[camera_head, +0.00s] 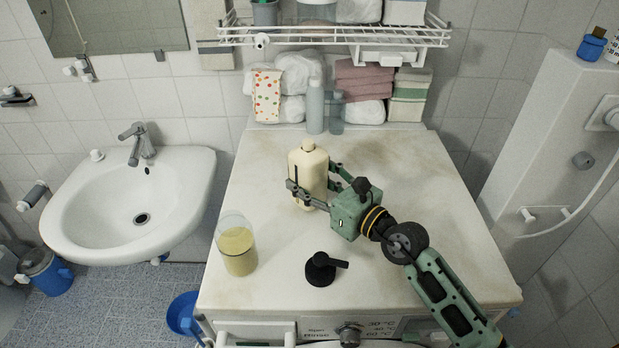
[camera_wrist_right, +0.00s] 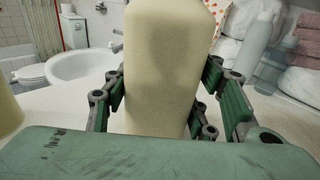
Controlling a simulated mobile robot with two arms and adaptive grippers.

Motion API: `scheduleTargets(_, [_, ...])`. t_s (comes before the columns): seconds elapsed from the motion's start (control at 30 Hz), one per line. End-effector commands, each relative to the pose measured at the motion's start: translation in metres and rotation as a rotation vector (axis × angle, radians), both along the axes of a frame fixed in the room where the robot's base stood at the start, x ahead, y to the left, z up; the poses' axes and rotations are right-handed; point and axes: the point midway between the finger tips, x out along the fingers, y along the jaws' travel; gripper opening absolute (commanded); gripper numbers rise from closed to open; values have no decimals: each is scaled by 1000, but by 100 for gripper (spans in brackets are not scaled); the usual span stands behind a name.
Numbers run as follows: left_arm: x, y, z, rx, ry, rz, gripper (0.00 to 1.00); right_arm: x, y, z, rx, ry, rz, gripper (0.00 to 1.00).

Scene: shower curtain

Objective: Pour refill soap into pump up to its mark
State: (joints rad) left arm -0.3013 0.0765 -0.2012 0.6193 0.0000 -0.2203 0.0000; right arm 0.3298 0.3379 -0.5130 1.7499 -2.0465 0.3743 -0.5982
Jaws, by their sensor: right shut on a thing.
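The cream refill bottle (camera_head: 308,168) stands upright on the washing machine top. My right gripper (camera_head: 308,194) is shut around its lower half. In the right wrist view the bottle (camera_wrist_right: 165,70) fills the middle between the green fingers (camera_wrist_right: 160,105). The clear pump container (camera_head: 237,246) stands at the front left of the top, holding pale yellow soap over most of its height. A mark on it cannot be made out. The black pump head (camera_head: 321,268) lies on the top to the right of the container. My left gripper is not in view.
The washing machine top (camera_head: 440,240) is clear at the right. Grey-green bottles (camera_head: 315,106) and folded towels (camera_head: 362,80) stand at its back edge, under a wire shelf (camera_head: 335,36). A white sink (camera_head: 130,205) is at the left.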

Motion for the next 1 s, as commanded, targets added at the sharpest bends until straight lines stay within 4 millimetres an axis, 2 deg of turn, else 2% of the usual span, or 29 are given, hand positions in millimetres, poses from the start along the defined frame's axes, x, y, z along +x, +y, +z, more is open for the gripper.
scheduleTargets(0.93, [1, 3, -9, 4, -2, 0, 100, 0, 0, -12, 1, -1, 0, 0])
scheduleTargets(0.97, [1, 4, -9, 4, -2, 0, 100, 0, 0, -12, 1, -1, 0, 55])
scheduleTargets(1.0, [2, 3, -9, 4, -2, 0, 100, 0, 0, -12, 1, -1, 0, 58])
